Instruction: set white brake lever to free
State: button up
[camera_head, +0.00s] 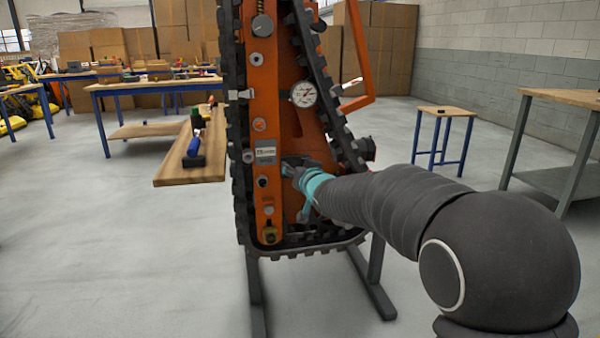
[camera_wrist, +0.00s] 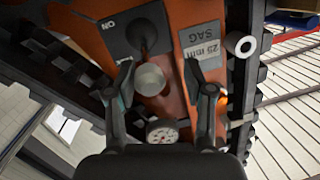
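My gripper (camera_head: 300,172) is at the lower middle of the orange tracked carrier (camera_head: 262,85), just right of a grey label plate. In the wrist view my gripper (camera_wrist: 158,70) has its two fingers apart. A pale grey round-ended knob (camera_wrist: 150,80) on a dark stem shows between them, in front of a black plate (camera_wrist: 136,38) marked "ON". I see no finger closed on it. In the head view a small white-and-red lever (camera_head: 350,83) sticks out right of the gauge. I cannot tell which of these is the white brake lever.
A round gauge (camera_head: 303,94) sits above my gripper; it also shows in the wrist view (camera_wrist: 162,132). A "25 mm SAG" plate (camera_wrist: 203,50) is beside the right finger. Dark toothed track (camera_head: 333,100) borders the panel. A wooden bench (camera_head: 190,165) stands left.

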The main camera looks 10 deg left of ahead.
jog(key=shift+w+d+f, duration=0.1)
jog(key=shift+d+f, duration=0.15)
jog(key=shift+d, duration=0.2)
jog(key=v, duration=1.1)
jog(key=shift+s+r, duration=0.15)
jog(key=shift+s, duration=0.25)
jog(key=shift+d, duration=0.1)
